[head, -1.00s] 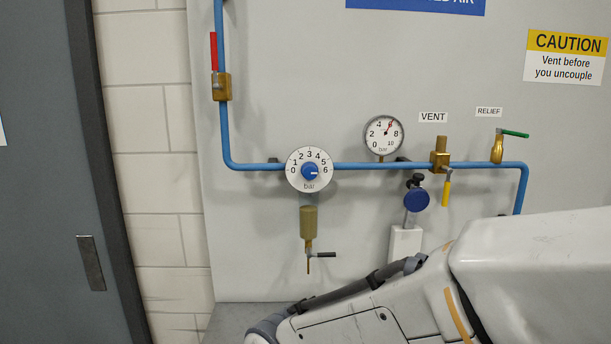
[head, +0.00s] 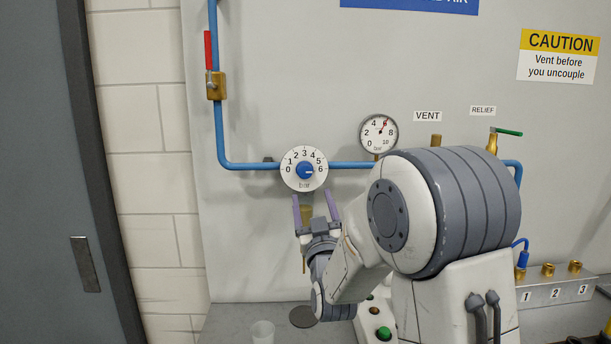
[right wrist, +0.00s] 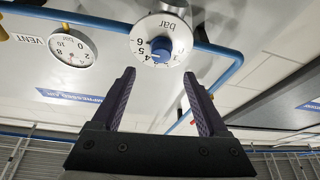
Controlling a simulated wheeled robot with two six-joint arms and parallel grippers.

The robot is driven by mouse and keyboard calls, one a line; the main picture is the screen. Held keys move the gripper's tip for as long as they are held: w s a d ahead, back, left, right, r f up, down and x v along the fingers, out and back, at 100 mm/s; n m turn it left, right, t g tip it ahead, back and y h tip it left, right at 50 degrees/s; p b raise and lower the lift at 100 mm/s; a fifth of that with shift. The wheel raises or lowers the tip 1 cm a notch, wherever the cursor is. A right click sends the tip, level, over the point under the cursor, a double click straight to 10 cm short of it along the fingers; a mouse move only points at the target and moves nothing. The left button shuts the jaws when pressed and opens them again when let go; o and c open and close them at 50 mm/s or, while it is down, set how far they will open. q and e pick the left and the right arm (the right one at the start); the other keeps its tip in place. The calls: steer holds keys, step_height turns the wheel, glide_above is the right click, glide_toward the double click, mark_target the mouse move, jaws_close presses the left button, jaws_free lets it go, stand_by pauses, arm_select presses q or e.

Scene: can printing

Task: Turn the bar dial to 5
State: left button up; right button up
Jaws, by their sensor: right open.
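The bar dial (head: 304,169) is a round white plate on the blue pipe, marked 0 to 6, with a blue knob at its centre. In the head view the knob's white mark points right, close to the 6. My right gripper (head: 313,198) is open and empty just below the dial, fingers pointing up. In the right wrist view the dial's blue knob (right wrist: 161,48) shows beyond and between the two open fingertips (right wrist: 159,75), apart from them. My left gripper is out of view.
The pressure gauge (head: 379,133) is right of the dial, its needle near 6. A red-handled valve (head: 216,86) is up left. My right arm hides the pipe's lower right. A clear cup (head: 263,332) and a green button (head: 384,333) are below.

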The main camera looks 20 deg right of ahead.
mark_target(305, 173)
steer(key=p+x, duration=0.4)
steer(key=x, duration=0.4)
steer(key=shift+w+r+p, duration=0.25)
steer(key=shift+r+p, duration=0.05)
steer(key=shift+p, duration=0.05)
steer(key=shift+w+d, duration=0.1)
steer(key=shift+w, duration=0.4)
jaws_close()
